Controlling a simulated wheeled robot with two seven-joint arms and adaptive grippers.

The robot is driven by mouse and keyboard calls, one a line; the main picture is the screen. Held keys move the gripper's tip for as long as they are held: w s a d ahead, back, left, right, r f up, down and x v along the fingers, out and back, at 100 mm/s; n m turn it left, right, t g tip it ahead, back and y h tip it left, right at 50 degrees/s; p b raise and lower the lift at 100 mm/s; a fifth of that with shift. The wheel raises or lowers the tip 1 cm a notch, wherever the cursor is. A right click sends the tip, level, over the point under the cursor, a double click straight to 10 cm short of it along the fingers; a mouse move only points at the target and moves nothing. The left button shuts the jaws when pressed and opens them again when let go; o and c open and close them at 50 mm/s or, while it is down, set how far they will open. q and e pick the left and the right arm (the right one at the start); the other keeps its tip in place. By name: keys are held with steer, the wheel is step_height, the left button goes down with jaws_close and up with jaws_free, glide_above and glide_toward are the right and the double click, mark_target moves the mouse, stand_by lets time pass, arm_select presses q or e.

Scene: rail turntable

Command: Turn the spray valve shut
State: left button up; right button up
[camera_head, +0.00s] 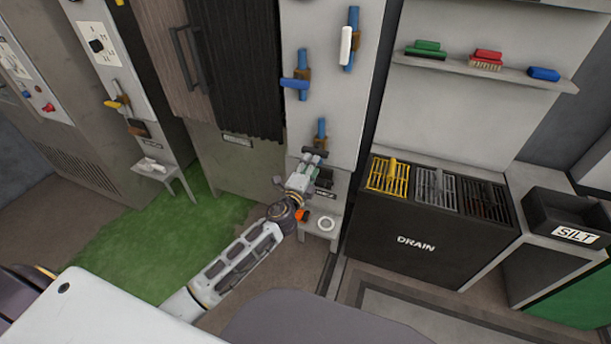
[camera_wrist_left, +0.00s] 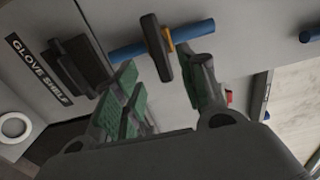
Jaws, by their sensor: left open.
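A valve with a dark lever handle (camera_head: 315,150) sits on a short blue pipe (camera_head: 321,128) low on the grey panel. No label that I can read names it as the spray valve. My left gripper (camera_head: 311,162) is just below this handle. In the left wrist view the dark handle (camera_wrist_left: 157,48) lies crosswise over the blue pipe (camera_wrist_left: 190,31), with an orange part behind it. My left gripper (camera_wrist_left: 166,66) is open there, its fingers on either side of the handle's lower end. I cannot tell whether they touch it. My right gripper is not in view.
Above on the panel are a valve with a blue lever (camera_head: 295,83) and one with a white lever (camera_head: 345,45). A small shelf holds a white ring (camera_head: 325,224). The drain box (camera_head: 415,245) stands close on the right. Green mat (camera_head: 150,250) lies left.

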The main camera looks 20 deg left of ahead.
arm_select(q)
steer(key=shift+s, duration=2.15)
